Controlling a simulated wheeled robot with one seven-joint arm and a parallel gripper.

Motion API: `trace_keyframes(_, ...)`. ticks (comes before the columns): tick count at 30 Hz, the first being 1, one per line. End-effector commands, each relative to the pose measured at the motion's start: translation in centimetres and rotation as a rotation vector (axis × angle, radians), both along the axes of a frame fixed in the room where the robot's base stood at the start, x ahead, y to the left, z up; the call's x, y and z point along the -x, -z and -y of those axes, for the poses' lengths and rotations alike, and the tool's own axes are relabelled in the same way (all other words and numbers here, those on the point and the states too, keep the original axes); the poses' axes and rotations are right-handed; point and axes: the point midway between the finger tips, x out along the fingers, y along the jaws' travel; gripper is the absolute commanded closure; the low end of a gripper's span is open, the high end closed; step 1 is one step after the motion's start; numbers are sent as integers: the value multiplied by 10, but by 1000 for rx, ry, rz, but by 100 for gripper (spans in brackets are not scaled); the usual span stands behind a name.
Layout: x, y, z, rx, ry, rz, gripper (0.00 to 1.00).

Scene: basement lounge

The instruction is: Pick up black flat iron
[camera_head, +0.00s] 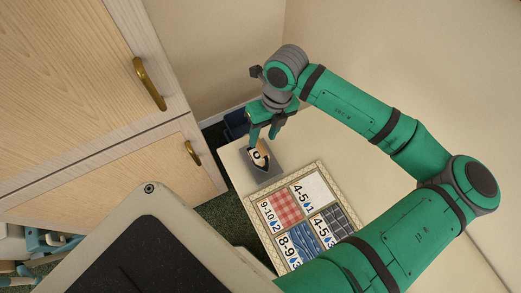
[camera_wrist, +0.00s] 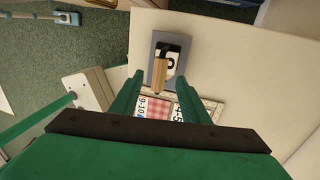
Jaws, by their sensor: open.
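A small black and tan object (camera_wrist: 159,72), which may be the flat iron, lies on a grey plate (camera_wrist: 154,42) in the wrist view. My gripper (camera_head: 263,141) is open above the object, fingers pointing down. In the wrist view the fingertips (camera_wrist: 160,78) are on either side of the tan part, apart from it.
A patterned mat (camera_head: 322,170) with numbered squares lies on the pale table (camera_head: 232,158) beside the plate. A wooden cabinet (camera_head: 90,85) with brass handles stands at left. A dark blue bin (camera_head: 235,124) is behind the table. Green carpet (camera_head: 224,216) shows between cabinet and table.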

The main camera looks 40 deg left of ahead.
Motion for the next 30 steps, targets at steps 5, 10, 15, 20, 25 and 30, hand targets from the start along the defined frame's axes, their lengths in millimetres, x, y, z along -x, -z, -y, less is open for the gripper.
trace_keyframes(5,3,12,-1,-1,0,-1,58)
trace_keyframes(10,6,28,-2,-2,1,-3,58)
trace_keyframes(15,10,52,-3,-3,2,-3,58)
trace_keyframes(20,11,62,-4,-2,1,-1,58)
trace_keyframes(25,11,63,-4,-2,0,0,58)
trace_keyframes(30,11,63,-3,-2,2,0,85)
